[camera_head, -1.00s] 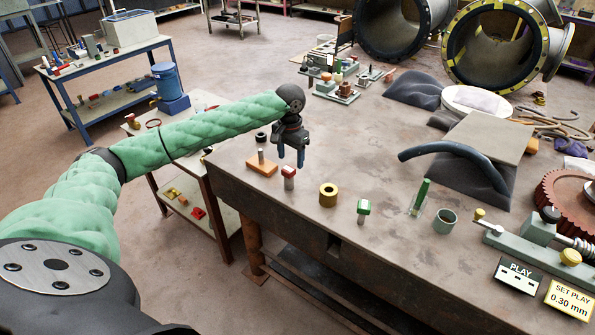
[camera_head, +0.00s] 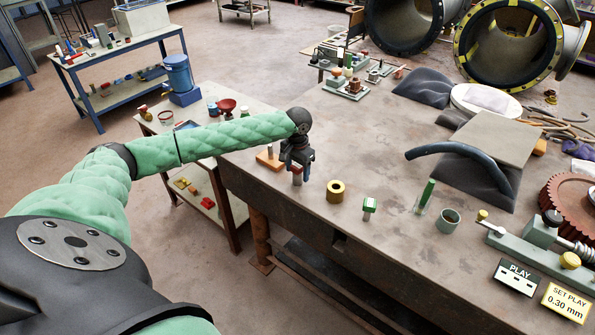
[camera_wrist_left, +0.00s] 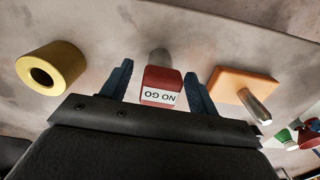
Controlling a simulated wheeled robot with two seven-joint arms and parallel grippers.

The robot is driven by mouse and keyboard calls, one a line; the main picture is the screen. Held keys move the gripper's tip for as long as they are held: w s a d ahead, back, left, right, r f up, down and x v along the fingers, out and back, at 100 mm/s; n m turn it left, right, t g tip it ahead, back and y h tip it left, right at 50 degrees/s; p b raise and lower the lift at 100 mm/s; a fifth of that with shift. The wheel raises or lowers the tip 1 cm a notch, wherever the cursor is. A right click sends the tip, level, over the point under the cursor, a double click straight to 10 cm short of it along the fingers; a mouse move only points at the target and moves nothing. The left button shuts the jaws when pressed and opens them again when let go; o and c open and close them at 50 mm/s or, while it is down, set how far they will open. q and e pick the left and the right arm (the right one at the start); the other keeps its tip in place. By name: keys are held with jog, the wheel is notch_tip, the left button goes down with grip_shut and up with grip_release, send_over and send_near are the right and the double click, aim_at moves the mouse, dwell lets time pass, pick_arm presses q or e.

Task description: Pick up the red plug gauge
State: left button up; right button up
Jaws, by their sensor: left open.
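The red plug gauge (camera_wrist_left: 161,82) shows in the left wrist view as a red block with a white "NO GO" label and a grey metal pin. It stands between the two blue fingers of my left gripper (camera_wrist_left: 160,88), which is open around it; I cannot tell whether either finger touches it. In the head view my left gripper (camera_head: 297,172) is low over the table's left edge, and the red plug gauge (camera_head: 297,180) is partly hidden behind its fingers. My right gripper is not in view.
An orange block with a metal pin (camera_head: 268,160) is close by on the left. A brass ring (camera_head: 335,191) and a green-topped gauge (camera_head: 369,207) stand to the right.

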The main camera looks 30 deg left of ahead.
pick_arm(q)
jog(key=shift+f, duration=0.1)
jog(key=c, duration=1.1)
jog(key=shift+c, duration=0.2)
